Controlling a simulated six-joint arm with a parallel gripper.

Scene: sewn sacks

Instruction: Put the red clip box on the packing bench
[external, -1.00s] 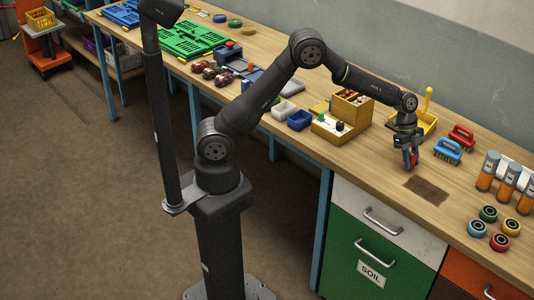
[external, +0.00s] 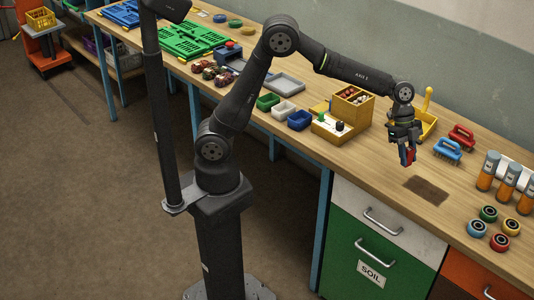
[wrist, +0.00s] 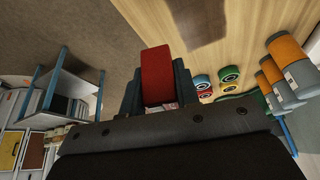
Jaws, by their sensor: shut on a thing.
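My gripper (external: 405,158) is shut on a red block-like thing, which I take to be the red clip box (external: 411,157). It is held above the wooden bench top, just behind a dark brown patch (external: 427,190). In the wrist view the red box (wrist: 156,72) stands out between the two dark fingers, and its lower part is hidden between them. The wooden bench (external: 385,190) runs along the wall. I cannot tell whether this is the packing bench.
A wooden box (external: 351,108) is left. Bench around the dark patch is clear.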

